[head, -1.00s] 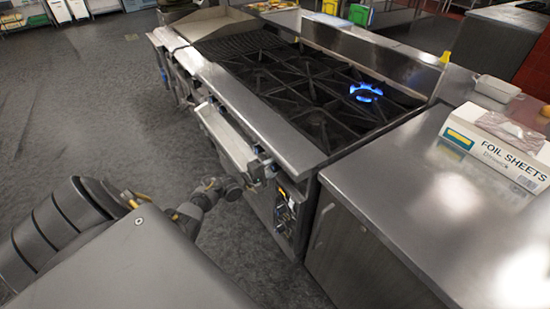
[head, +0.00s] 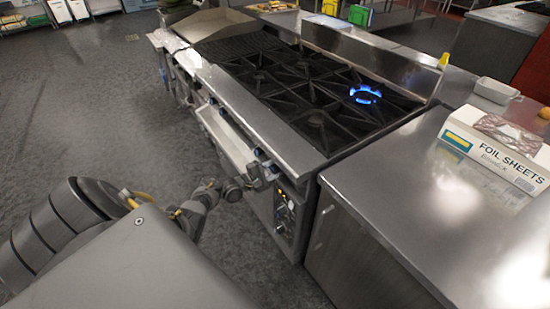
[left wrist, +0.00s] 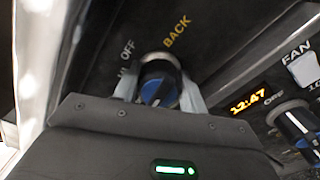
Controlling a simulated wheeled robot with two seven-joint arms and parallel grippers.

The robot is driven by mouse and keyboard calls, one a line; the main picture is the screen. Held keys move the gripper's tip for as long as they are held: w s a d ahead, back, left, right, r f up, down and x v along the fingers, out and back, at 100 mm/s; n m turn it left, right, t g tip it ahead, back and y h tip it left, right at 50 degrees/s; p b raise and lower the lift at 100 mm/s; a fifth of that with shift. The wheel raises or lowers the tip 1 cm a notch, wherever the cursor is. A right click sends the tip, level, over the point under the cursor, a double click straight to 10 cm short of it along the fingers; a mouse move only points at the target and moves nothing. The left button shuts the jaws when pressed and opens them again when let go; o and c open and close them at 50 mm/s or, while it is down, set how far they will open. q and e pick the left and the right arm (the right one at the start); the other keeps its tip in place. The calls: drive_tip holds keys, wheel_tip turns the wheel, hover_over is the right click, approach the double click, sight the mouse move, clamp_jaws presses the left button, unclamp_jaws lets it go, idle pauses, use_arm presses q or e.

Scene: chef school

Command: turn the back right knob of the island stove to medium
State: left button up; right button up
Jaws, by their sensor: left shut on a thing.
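The island stove (head: 262,128) stands in the middle of the head view, with black grates on top and a front panel below its steel edge. A blue flame (head: 365,94) burns at its back right burner. In the left wrist view, a dark knob with a blue face (left wrist: 157,86) sits under the labels OFF and BACK. My left gripper (left wrist: 160,94) is shut on this knob, with a pale finger on each side. In the head view, my left arm reaches the stove front, where my left gripper (head: 264,172) is small and hard to make out. My right gripper is out of view.
A steel counter (head: 400,195) with a foil sheets box (head: 490,155) adjoins the stove's right side. Grey floor (head: 90,120) is clear at left.

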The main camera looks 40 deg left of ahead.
use_arm(q)
drive_tip(key=o, duration=1)
drive_tip(key=shift+c, duration=0.2)
drive_tip(key=v, duration=1.1)
drive_tip(key=shift+p, duration=0.4)
drive_tip(key=shift+w, duration=0.1)
